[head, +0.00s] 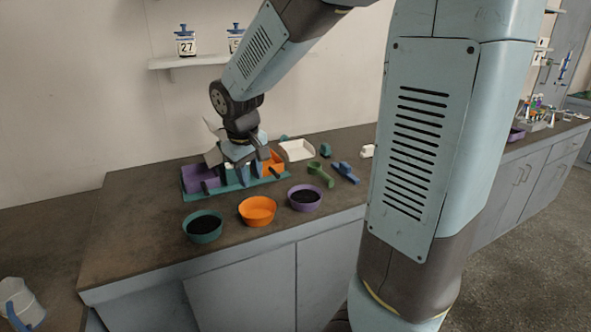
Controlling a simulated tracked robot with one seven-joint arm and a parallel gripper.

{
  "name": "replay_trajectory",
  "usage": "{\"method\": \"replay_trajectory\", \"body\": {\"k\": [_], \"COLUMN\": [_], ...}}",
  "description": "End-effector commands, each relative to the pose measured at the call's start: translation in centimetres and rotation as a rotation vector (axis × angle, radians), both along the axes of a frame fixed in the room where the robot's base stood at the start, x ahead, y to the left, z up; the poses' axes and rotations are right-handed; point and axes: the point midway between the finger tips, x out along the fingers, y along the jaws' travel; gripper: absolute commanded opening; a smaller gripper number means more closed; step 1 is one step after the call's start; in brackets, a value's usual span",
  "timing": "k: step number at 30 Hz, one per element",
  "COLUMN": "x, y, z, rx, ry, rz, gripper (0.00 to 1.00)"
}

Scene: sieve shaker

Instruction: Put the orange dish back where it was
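A round orange dish (258,211) stands upright near the counter's front edge. It sits between a teal dish (204,238) on its left and a purple dish (305,208) on its right; both of these have dark contents, while the inside of the orange dish looks plain orange. My gripper (240,172) points down behind the orange dish, apart from it, over a teal tray (232,187). The fingers are small and partly merge with the things on the tray, so I cannot tell whether they are open or holding anything.
On the tray are a purple box (192,180) and an orange box (274,163), partly hidden by my gripper. A white tray (297,150), a green scoop (320,174) and a blue item (346,172) lie to the right. The counter's left part (130,235) is clear.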

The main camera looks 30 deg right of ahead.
Motion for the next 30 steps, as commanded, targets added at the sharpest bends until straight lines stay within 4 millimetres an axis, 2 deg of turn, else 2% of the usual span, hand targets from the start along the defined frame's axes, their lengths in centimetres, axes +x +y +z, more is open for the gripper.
{"method": "replay_trajectory", "body": {"k": [1,6,15,24,30], "x": [-1.1,-4.7,-11.6,-17.4,-18.9], "y": [-0.6,-2.1,-3.7,-4.0,-4.3], "z": [1.1,4.0,7.7,9.4,9.6], "rx": [0.024,0.088,0.174,0.217,0.225], "ry": [-0.020,-0.075,-0.183,-0.282,-0.308], "rz": [-0.023,-0.085,-0.188,-0.268,-0.288], "gripper": [0.33,0.33,0.33,0.33,0.33]}}
